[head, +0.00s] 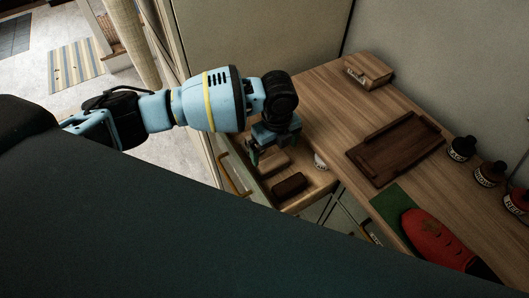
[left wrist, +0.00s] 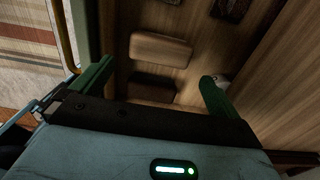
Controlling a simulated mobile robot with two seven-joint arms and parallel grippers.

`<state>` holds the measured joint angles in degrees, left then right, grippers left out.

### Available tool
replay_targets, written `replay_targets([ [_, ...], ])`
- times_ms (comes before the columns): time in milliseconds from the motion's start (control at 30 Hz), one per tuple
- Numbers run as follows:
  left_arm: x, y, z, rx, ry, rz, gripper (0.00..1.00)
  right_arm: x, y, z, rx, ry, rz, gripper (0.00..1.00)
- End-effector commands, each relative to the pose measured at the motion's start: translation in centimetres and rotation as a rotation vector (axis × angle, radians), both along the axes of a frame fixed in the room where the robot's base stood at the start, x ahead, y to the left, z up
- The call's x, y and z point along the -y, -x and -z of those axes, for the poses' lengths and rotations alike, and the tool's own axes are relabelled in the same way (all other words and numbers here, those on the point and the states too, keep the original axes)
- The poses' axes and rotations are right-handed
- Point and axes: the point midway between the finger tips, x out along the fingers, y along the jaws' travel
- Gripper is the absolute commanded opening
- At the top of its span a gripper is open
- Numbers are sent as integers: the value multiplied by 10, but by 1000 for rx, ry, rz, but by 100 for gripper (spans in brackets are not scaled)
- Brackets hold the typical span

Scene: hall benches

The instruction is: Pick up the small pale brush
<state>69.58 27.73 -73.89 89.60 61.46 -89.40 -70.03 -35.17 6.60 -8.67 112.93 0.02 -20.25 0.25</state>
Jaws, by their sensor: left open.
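The small pale brush (head: 273,164) looks like a light tan block lying in an open wooden drawer. It shows whole in the left wrist view (left wrist: 160,49), in front of the fingertips. A similar dark brown brush (head: 289,184) lies beside it, also in the left wrist view (left wrist: 153,88). My left gripper (head: 272,148) points down over the drawer, above the pale brush and partly covering it in the head view. Its green fingers (left wrist: 158,73) are apart with nothing held between them. My right gripper is not in view.
A small white-labelled item (head: 320,161) is at the drawer's right side. The wooden bench top (head: 340,110) holds a brown tray (head: 397,148), a wooden block (head: 368,71), a red shoe (head: 437,236) on a green mat (head: 391,205), and several dark jars (head: 462,148). A cabinet wall stands behind.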

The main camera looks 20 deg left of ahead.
Motion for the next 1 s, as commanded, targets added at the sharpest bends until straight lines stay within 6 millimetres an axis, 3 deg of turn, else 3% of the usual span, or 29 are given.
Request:
replay_targets([
  [367,1,0,3,-1,1,1,100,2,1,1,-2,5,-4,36],
  [600,0,1,25,-3,0,0,100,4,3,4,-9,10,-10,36],
  [833,0,0,32,-1,0,0,100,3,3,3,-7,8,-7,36],
  [1000,0,0,56,-2,-1,0,100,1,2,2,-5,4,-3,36],
])
